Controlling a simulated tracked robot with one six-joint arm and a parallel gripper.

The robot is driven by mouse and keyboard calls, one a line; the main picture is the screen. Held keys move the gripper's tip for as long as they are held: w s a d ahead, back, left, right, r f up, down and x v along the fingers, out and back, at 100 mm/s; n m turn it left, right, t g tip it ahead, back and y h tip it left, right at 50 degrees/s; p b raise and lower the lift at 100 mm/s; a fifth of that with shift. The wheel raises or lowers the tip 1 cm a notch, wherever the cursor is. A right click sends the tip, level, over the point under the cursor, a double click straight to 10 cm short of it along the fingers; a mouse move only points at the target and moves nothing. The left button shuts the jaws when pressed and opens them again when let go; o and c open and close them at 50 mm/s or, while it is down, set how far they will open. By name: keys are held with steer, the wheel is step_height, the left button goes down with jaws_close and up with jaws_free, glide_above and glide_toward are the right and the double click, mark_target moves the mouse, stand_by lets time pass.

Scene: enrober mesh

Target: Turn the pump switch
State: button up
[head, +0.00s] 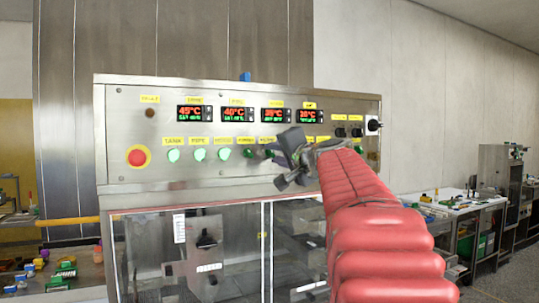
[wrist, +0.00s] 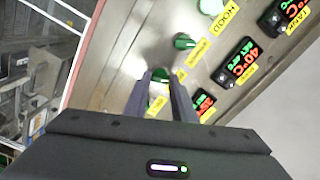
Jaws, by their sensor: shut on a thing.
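A row of round switches runs along the steel control panel (head: 125,110), each under a yellow label. In the wrist view my gripper (wrist: 161,88) has its two fingers on either side of a green switch (wrist: 158,104) and is shut on it. Another green switch (wrist: 184,41) sits between it and the lit HOOD switch (wrist: 211,5). In the head view my gripper (head: 284,158) is at the panel and hides part of the row to the right of the HOOD switch (head: 225,154). The held switch's label is too blurred and covered to read, so I cannot tell whether it is the pump switch.
A red emergency button (head: 137,157) is at the panel's left end. Temperature displays (head: 195,113) sit above the switches, and black knobs (head: 341,132) are at the right. Glass doors (head: 150,255) are below. Cluttered benches (head: 455,207) stand at the far right.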

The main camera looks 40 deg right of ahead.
steer(key=m, duration=0.5)
steer(key=shift+f+m, duration=0.3)
steer(key=m, duration=0.5)
steer(key=shift+f, duration=0.15)
stand_by(0.3)
steer(key=o, duration=1)
steer(key=shift+o, duration=0.3)
steer(key=shift+r, duration=0.2)
